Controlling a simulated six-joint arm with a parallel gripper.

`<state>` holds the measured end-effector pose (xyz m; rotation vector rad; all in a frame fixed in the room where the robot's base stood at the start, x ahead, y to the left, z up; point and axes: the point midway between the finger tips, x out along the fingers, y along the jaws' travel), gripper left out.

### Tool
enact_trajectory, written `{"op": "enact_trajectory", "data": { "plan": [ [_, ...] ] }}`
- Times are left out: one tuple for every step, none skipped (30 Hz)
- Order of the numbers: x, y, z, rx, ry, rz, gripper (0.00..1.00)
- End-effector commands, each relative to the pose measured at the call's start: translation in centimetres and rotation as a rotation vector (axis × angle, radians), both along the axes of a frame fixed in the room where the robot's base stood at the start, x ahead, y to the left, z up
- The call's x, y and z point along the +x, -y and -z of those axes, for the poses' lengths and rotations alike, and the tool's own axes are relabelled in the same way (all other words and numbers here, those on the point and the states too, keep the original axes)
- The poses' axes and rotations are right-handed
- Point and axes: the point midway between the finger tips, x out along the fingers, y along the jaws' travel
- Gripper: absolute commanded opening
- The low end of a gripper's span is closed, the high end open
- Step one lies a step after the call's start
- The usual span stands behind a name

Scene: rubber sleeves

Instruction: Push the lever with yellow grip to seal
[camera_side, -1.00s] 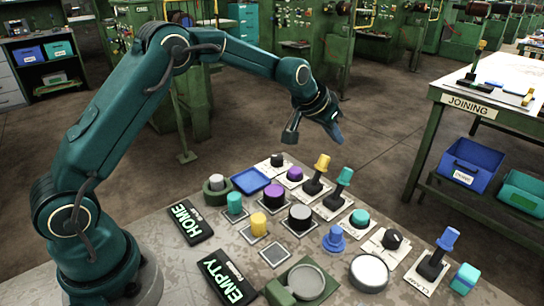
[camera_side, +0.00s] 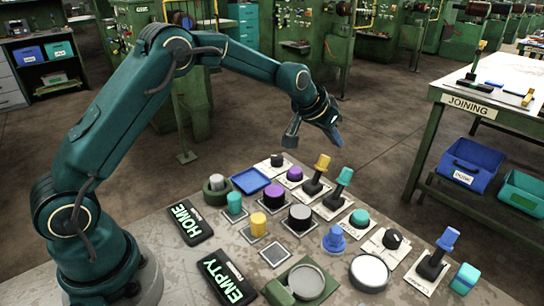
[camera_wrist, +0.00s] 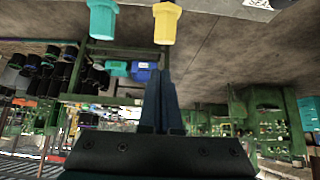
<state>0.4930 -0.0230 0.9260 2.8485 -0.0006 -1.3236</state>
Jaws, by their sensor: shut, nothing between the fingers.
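The lever with the yellow grip (camera_side: 322,163) stands on a light plate at the back of the table, with a dark stem below the grip. In the wrist view its yellow grip (camera_wrist: 166,24) shows at the top, just beyond my fingertips. My gripper (camera_side: 339,145) is shut and empty, above and slightly right of the yellow grip in the side view. In the wrist view the two fingers of my gripper (camera_wrist: 161,73) lie together, with a visible gap to the grip. Whether they touch the lever in depth is not fully clear, but they look apart.
A lever with a teal grip (camera_side: 344,177) stands close beside the yellow one; it also shows in the wrist view (camera_wrist: 102,18). A purple button (camera_side: 294,174) is to the left. A blue-grip lever (camera_side: 447,239) stands at the front right. Several knobs and buttons fill the table.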

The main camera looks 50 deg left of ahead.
Motion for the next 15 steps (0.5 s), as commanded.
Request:
{"op": "enact_trajectory", "data": {
  "plan": [
    [0.0, 0.0, 0.3, 0.000, -0.001, 0.000, 0.00],
    [0.0, 0.0, 0.5, 0.000, -0.002, 0.000, 0.00],
    [-0.1, 0.0, 0.7, 0.000, -0.003, 0.000, 0.00],
    [-0.1, 0.0, 0.8, 0.000, -0.004, 0.000, 0.00],
    [-0.1, 0.0, 1.0, 0.000, -0.003, 0.000, 0.00],
    [0.0, 0.0, 1.2, 0.000, -0.002, 0.000, 0.00],
    [0.0, 0.0, 1.3, 0.000, -0.002, 0.000, 0.00],
    [-0.1, 0.0, 1.4, 0.001, -0.003, 0.001, 0.00],
    [-0.1, 0.0, 1.6, 0.001, -0.002, 0.001, 0.00],
    [0.0, 0.0, 1.8, 0.001, -0.002, 0.001, 0.00],
    [0.0, 0.0, 1.9, 0.001, -0.002, 0.001, 0.00],
    [0.0, 0.0, 2.1, 0.001, -0.002, 0.001, 0.00],
    [-0.1, 0.0, 2.3, 0.001, -0.003, 0.001, 0.00],
    [-0.1, 0.0, 2.4, 0.000, -0.004, 0.000, 0.00],
    [-0.1, 0.0, 2.6, 0.000, -0.003, 0.000, 0.00]
  ]
}}
